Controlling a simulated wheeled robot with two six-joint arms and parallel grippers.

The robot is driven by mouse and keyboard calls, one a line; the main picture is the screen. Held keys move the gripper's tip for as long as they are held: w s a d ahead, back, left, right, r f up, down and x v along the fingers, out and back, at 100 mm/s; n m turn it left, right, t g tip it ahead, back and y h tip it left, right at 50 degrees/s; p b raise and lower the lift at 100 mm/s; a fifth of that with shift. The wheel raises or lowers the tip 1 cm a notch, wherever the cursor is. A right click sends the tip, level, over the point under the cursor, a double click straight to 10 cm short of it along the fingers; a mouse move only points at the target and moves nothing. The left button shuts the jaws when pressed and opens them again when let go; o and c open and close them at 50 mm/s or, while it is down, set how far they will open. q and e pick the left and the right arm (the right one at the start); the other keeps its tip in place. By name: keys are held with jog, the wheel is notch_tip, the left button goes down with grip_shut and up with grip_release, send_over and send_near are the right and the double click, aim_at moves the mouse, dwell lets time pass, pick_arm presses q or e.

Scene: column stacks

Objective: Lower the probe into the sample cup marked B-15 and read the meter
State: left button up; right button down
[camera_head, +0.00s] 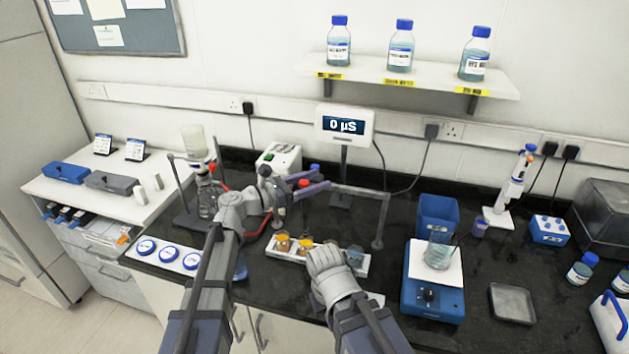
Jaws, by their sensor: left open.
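The meter (346,125) stands at the back of the dark bench and reads 0 µS. A white rack (268,248) in the middle holds several small cups, some with amber liquid (282,242); a bluish cup (355,255) is at its right end. I cannot read the cup labels, so I cannot tell which is B-15. My left gripper (314,184) is open above and behind the rack, its fingers pointing right, with a small red-topped part (303,183) between them. Whether that is the probe is unclear. My right forearm and wrist cover part of the rack; its fingers do not show.
A grey stand post (378,225) with a horizontal arm rises just right of the left gripper. A blue scale (432,300) with a beaker (439,252) is at right. A glass flask on a stand is at left. Blue-lidded dishes (168,254) lie at front left.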

pick_arm(q)
grip_shut()
dwell(0.4)
dwell(0.9)
